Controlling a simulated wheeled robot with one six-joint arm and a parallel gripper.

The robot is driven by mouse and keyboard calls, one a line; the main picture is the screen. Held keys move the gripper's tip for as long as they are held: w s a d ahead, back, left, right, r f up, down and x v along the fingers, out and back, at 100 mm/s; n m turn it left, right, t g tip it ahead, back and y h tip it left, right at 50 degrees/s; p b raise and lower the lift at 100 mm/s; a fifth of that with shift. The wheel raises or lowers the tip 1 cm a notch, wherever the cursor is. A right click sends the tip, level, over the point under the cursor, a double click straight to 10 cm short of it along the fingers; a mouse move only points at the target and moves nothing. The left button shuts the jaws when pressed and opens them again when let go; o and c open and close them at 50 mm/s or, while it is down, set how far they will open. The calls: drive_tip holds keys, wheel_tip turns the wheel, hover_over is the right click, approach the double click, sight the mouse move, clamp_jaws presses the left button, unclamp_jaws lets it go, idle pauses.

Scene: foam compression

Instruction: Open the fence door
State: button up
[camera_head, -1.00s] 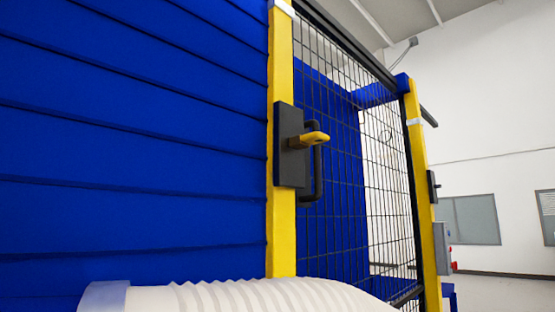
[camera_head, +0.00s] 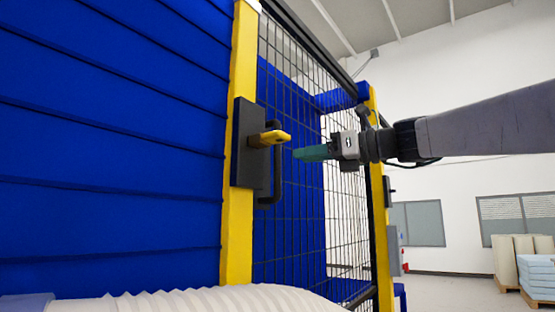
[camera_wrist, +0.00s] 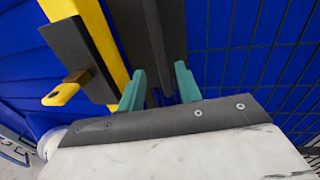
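The fence door (camera_head: 345,215) is a black wire mesh panel beside a yellow post (camera_head: 238,245), and it appears closed. A dark lock plate (camera_head: 243,165) on the post carries a yellow latch (camera_head: 268,138). A dark handle (camera_head: 276,180) stands just right of the plate. My gripper (camera_head: 298,153) points left toward the handle from the right, with a small apparent gap. In the wrist view, my gripper's green fingers (camera_wrist: 158,84) are apart, with dark bars beyond them. The latch (camera_wrist: 62,94) and plate (camera_wrist: 78,55) lie left of the fingers. I cannot tell whether the fingers touch anything.
A blue slatted wall (camera_head: 110,150) fills the left. A white ribbed hose (camera_head: 200,303) crosses the bottom front. Another yellow post (camera_head: 378,200) stands at the far side of the mesh. Stacked foam blocks (camera_head: 537,275) stand at far right, with open floor before them.

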drive_tip(key=x, duration=0.2)
drive_tip(key=r+x, duration=0.1)
drive_tip(key=x, duration=0.5)
drive_tip(key=shift+r, duration=0.15)
clamp_jaws()
